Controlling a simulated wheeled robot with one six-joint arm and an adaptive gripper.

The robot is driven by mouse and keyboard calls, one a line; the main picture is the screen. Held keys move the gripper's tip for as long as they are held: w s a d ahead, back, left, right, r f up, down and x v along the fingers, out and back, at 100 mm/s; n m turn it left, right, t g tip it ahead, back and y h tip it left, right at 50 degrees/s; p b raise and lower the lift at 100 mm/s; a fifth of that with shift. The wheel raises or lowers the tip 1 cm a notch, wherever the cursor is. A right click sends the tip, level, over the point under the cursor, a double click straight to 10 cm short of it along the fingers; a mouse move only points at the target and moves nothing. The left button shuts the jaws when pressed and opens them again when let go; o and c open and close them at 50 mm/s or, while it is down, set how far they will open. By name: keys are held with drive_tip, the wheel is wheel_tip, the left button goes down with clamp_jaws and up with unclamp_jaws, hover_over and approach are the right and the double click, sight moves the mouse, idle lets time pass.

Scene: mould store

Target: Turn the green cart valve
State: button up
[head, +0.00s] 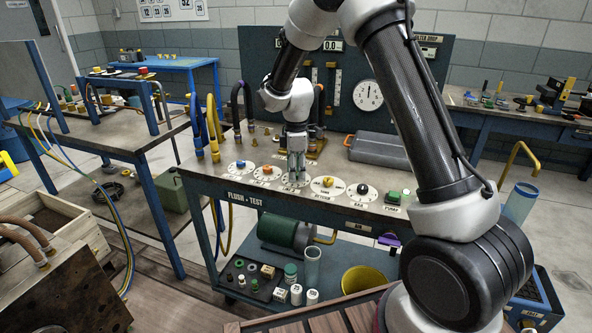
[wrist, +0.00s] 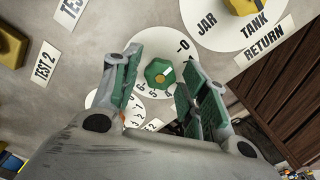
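The green valve knob (wrist: 160,73) sits on a round white dial plate (wrist: 142,54) with black numbers, in the middle of the wrist view. A pale line on the knob points to the upper right, roughly toward the 0 mark. My gripper (wrist: 160,66) is open, with green-padded fingers on the left and right of the knob. A gap shows on both sides, and I cannot tell how deep the fingers reach. In the head view my gripper (head: 295,178) points straight down over a dial on the cart top (head: 225,187), and it hides the knob there.
Neighbouring dials on the cart have a blue knob (head: 240,164), an orange knob (head: 267,170), a yellow knob (head: 328,181) and a black knob (head: 362,188). Hoses (head: 212,130) stand at the cart's left end. A grey case (head: 381,149) lies behind the dials.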

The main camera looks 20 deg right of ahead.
drive_tip(key=c, duration=0.7)
drive_tip(key=shift+m, duration=0.4)
drive_tip(key=m, duration=0.3)
drive_tip(key=shift+m, duration=0.3)
drive_tip(key=m, duration=0.4)
drive_tip(key=shift+m, duration=0.3)
drive_tip(key=m, duration=0.4)
drive_tip(key=shift+m, duration=0.3)
drive_tip(key=m, duration=0.4)
